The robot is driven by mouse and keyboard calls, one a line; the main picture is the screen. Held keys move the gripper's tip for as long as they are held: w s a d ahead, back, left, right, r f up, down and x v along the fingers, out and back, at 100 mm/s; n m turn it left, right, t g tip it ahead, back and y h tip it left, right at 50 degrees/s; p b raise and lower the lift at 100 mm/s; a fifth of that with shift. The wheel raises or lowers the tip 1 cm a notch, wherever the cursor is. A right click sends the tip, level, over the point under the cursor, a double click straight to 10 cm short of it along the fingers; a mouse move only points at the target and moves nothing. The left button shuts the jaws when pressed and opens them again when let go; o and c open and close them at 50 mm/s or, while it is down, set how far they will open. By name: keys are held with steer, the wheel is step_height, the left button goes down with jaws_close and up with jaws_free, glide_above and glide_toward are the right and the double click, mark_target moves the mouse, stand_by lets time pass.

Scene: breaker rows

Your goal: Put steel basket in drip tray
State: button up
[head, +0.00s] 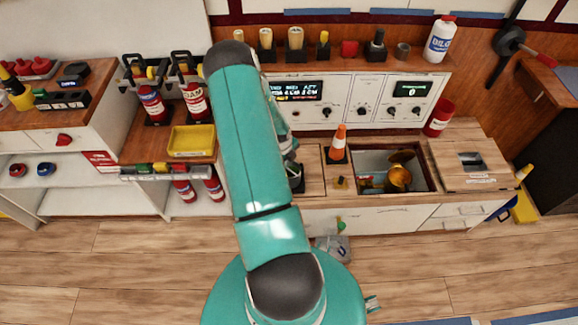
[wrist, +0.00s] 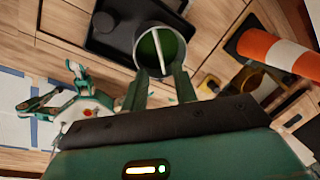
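In the wrist view a round, open-topped metal vessel (wrist: 170,36), which I take for the steel basket, sits centred at my gripper (wrist: 160,76). It is green inside, with a pale bar across its mouth. The two teal fingers flank its near side and appear shut on it. A black tray (wrist: 105,35), likely the drip tray, lies on the wooden counter beyond and left of the basket. The basket overlaps its right edge in the picture; I cannot tell whether they touch. In the head view my arm largely hides this place, and only a dark tray edge (head: 298,183) shows.
An orange-and-white cone (head: 338,145) stands close right of my gripper. Beyond it is an open sink-like recess (head: 365,158) with a copper-coloured pot (head: 398,178). A control panel (head: 362,98) rises behind. A yellow tray (head: 192,140) lies left of my arm.

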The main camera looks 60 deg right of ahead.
steer(key=r, duration=0.2)
steer(key=a+r, duration=0.1)
steer(key=r, duration=0.2)
steer(key=shift+w+r, duration=0.1)
steer(key=shift+r, duration=0.15)
steer(key=w+a+r+n+t+y, duration=0.1)
steer(key=w+a+r+n+t, duration=0.1)
steer(key=w+a+r+n, duration=0.65)
steer(key=w+a+r+n+t, duration=0.1)
steer(key=w+a+r+n, duration=0.2)
steer(key=w+a+r, duration=0.55)
steer(key=w+a+r+n+t+y, duration=0.1)
steer(key=a+r+n+t, duration=0.1)
steer(key=a+r+n, duration=1.1)
steer(key=s+a+r+n+t, duration=0.1)
steer(key=s+a+r+n, duration=1.2)
steer(key=a, duration=0.4)
steer(key=shift+s+r+n, duration=0.35)
steer(key=shift+r+n, duration=0.5)
steer(key=shift+n, duration=0.2)
steer(key=shift+a, duration=0.1)
